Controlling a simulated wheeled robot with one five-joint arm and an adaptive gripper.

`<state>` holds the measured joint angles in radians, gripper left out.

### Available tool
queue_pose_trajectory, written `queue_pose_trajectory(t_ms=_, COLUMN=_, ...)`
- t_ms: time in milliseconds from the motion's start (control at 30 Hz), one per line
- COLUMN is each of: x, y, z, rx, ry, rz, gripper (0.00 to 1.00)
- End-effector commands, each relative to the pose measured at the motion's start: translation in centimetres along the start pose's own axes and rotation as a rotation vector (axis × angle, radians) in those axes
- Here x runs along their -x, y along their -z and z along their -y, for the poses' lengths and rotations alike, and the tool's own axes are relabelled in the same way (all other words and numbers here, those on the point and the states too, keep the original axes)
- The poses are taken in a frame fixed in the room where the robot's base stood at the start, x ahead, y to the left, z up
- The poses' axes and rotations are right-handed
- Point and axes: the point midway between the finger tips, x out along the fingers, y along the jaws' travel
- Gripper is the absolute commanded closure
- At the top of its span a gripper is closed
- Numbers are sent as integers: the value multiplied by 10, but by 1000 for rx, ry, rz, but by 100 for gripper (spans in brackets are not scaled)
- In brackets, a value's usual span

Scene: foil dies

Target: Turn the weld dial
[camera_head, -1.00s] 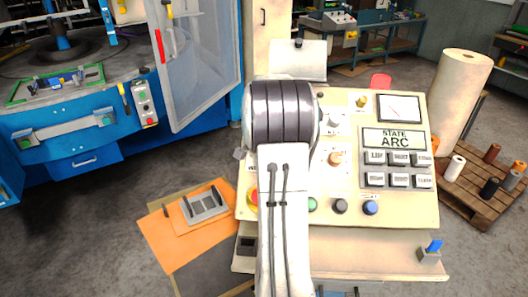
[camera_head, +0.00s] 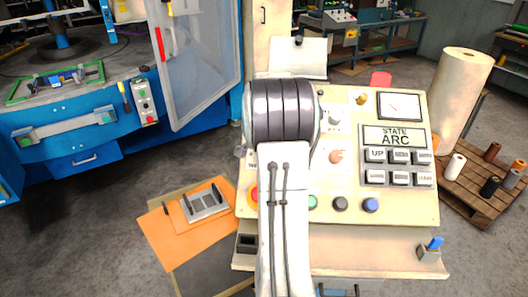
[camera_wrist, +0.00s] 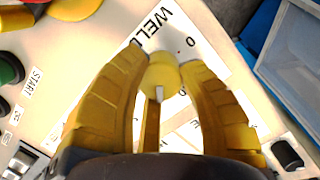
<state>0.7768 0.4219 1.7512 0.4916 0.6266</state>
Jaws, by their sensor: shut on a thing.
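The weld dial (camera_wrist: 162,76) is a round yellow knob with a pale pointer mark, on a white plate (camera_wrist: 178,38) lettered "WELD" with a "0" printed beside it. My gripper (camera_wrist: 166,62) is shut on the dial, one yellow finger on each side, in the wrist view. The rest of the dial's scale is partly hidden behind the fingers. In the head view my arm covers both the gripper and the dial. The cream control panel (camera_head: 405,212) shows there, with a display (camera_head: 394,138) reading "STATE ARC".
A green button (camera_wrist: 8,70) is near in the wrist view. A blue machine (camera_head: 90,150) stands at left, and a white roll (camera_head: 463,95) at right.

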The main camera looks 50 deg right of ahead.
Motion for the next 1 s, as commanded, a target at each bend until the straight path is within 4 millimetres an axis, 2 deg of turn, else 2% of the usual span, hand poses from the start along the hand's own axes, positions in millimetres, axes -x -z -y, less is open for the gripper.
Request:
queue_pose_trajectory(t_ms=300, x=-1, y=4, z=1, rx=104, ry=3, rz=-7, gripper=96)
queue_pose_trajectory(t_ms=633, x=2, y=5, z=2, rx=112, ry=3, rz=-7, gripper=96)
queue_pose_trajectory(t_ms=667, x=2, y=5, z=2, rx=112, ry=3, rz=-8, gripper=61)
queue_pose_trajectory(t_ms=900, x=1, y=4, z=1, rx=112, ry=0, rz=-3, gripper=40)
queue_pose_trajectory(t_ms=1000, x=1, y=3, z=1, rx=112, ry=-1, rz=-1, gripper=38)
